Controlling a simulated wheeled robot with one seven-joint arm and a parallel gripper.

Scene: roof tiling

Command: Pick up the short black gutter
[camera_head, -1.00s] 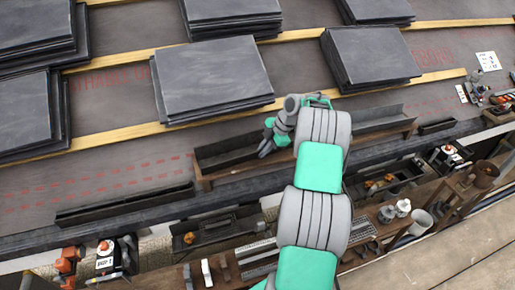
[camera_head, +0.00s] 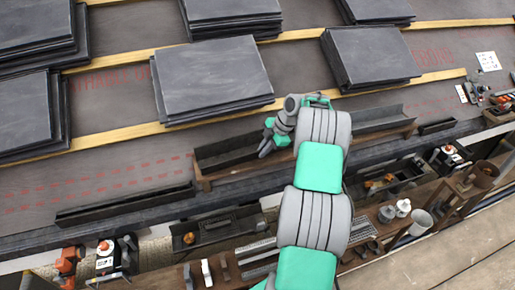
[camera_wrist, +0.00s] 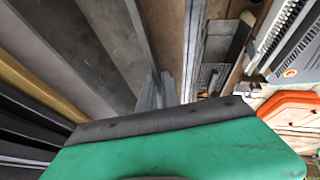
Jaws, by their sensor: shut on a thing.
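My gripper (camera_head: 266,150) is at the front wall of a black gutter (camera_head: 226,155) that lies in a brown wooden holder (camera_head: 205,184) on the roof's lower edge. It is shut on that gutter's wall. My arm hides the middle of the holder, and black gutter (camera_head: 378,120) shows again to the right, so I cannot tell whether it is one piece or two. In the wrist view the fingers (camera_wrist: 165,90) show small beyond my green wrist, with their tips partly hidden. A separate black gutter (camera_head: 125,204) lies to the left, and a very short black piece (camera_head: 437,126) to the right.
Stacks of dark tiles (camera_head: 212,76) rest on wooden battens (camera_head: 110,104) above the holder. Below the roof edge, a wooden workbench (camera_head: 365,255) carries tools, containers and a grey bucket (camera_head: 420,222). Bare underlay (camera_head: 100,165) is free at the left.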

